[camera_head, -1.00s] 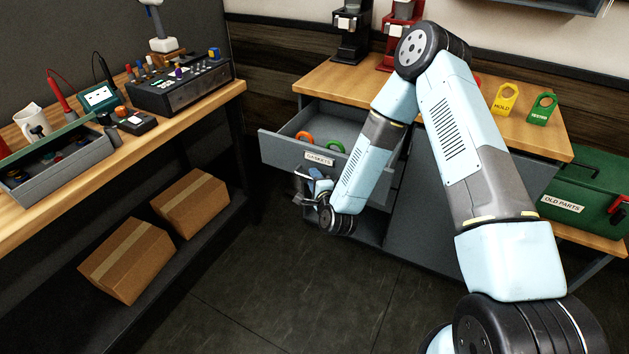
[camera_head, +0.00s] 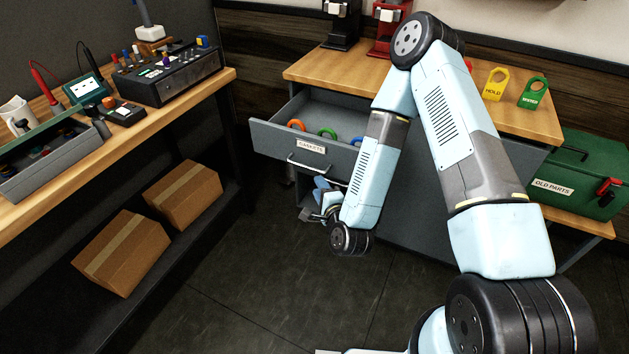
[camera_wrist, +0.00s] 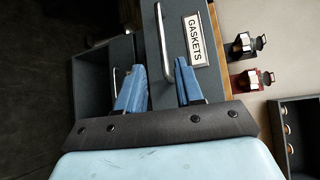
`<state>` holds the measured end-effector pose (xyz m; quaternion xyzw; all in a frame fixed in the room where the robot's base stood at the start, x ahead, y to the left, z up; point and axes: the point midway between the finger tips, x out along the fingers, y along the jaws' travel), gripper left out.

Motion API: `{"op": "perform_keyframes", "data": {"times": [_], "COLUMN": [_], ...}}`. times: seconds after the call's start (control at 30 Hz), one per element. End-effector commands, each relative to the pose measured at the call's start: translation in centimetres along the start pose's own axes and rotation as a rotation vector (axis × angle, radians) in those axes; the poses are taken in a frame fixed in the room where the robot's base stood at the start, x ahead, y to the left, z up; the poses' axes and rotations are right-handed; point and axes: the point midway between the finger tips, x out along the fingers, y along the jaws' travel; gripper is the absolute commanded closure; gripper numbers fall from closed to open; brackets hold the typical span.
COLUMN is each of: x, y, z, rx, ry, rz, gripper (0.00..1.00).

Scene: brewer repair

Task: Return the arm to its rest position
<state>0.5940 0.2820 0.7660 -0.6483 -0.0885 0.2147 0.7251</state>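My arm reaches from the lower right over the counter and bends down in front of the grey cabinet in the head view. My gripper (camera_head: 318,203) hangs below and in front of the open GASKETS drawer (camera_head: 283,142), partly hidden by its own wrist. In the wrist view, the two blue fingers of my gripper (camera_wrist: 159,68) are spread apart with nothing held between them. The drawer's bar handle (camera_wrist: 164,40) lies beyond the fingertips, and it also shows clear of the gripper in the head view (camera_head: 306,166).
The drawer sticks out with orange, green and blue rings inside. A workbench (camera_head: 150,133) with tools and a low shelf with two cardboard boxes (camera_head: 122,252) stands left. A green OLD PARTS box (camera_head: 580,178) is at right. The dark floor (camera_head: 260,290) between is clear.

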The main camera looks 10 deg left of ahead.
Motion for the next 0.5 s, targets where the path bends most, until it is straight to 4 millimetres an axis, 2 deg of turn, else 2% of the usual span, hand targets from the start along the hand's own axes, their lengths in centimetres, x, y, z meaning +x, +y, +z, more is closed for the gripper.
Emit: {"op": "perform_keyframes", "data": {"times": [0.2, 0.5], "x": [-1.5, -1.6], "y": [0.1, 0.0], "z": [0.0, 0.0], "rx": [0.000, 0.000], "ry": [0.000, 0.000], "rz": [0.001, 0.000], "gripper": [0.64, 0.64]}}
